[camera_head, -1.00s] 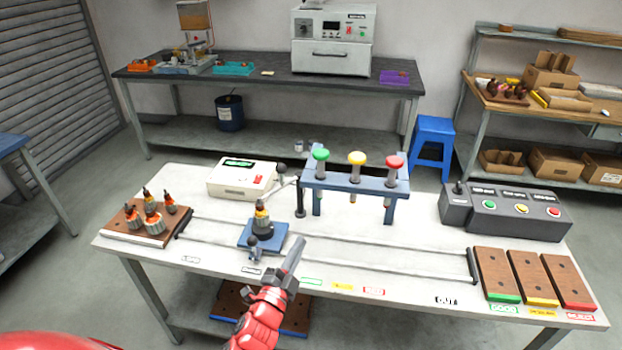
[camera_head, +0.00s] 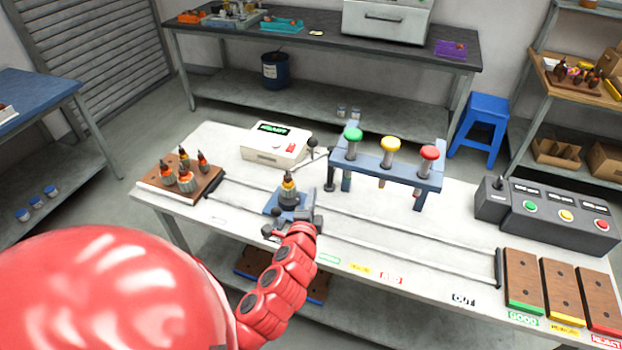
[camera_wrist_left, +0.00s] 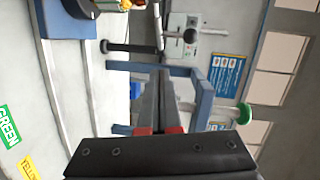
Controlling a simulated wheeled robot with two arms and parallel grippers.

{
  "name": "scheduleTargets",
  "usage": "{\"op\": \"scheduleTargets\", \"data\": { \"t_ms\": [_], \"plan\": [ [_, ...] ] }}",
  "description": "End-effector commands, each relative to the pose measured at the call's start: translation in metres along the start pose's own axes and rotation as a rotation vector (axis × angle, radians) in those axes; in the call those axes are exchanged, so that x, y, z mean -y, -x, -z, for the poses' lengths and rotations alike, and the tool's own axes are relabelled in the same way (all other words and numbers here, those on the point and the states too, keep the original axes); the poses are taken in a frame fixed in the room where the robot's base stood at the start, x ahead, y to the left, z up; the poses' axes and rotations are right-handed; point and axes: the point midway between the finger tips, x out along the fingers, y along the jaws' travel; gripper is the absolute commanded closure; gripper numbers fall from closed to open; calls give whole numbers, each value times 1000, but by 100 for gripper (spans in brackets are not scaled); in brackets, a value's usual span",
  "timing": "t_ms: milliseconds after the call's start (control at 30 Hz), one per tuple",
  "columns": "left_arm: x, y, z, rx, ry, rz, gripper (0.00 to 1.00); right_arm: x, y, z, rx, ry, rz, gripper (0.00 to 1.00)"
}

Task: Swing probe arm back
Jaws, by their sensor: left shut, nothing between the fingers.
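The probe arm is a thin grey rod (camera_head: 314,162) on a black post (camera_head: 330,172), with a black ball knob (camera_head: 312,142). It stands behind the blue fixture (camera_head: 273,208), between the white meter box (camera_head: 268,148) and the lamp rack. An armature (camera_head: 288,184) stands upright in the fixture. In the left wrist view the rod (camera_wrist_left: 157,27), the post (camera_wrist_left: 132,47) and the knob (camera_wrist_left: 190,36) lie beyond the fingers. My left gripper (camera_head: 317,200) is shut and empty, just right of the fixture and apart from the probe arm. My right gripper is out of view.
The blue rack (camera_head: 400,177) with green, yellow and red lamps stands right of the post. A board with several armatures (camera_head: 208,190) is at the left. A button console (camera_head: 555,222) and wooden trays (camera_head: 523,277) are at the right. Two rails (camera_head: 400,228) cross the table.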

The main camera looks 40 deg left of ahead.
Motion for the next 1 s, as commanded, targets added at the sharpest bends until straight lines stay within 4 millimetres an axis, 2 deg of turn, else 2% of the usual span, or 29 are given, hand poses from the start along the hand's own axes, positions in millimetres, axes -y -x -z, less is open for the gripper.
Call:
{"op": "scheduleTargets", "data": {
  "t_ms": [167, 633, 800, 1000],
  "plan": [
    [2, -21, 1, 1, 1, -4, 100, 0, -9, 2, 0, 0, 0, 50],
    [4, -99, 1, 0, 2, -1, 100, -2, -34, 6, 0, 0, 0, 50],
    [2, -113, -18, 3, 1, -3, 100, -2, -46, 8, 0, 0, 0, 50],
    [1, -123, -26, 1, 2, -1, 100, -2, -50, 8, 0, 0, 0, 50]
  ]
}}
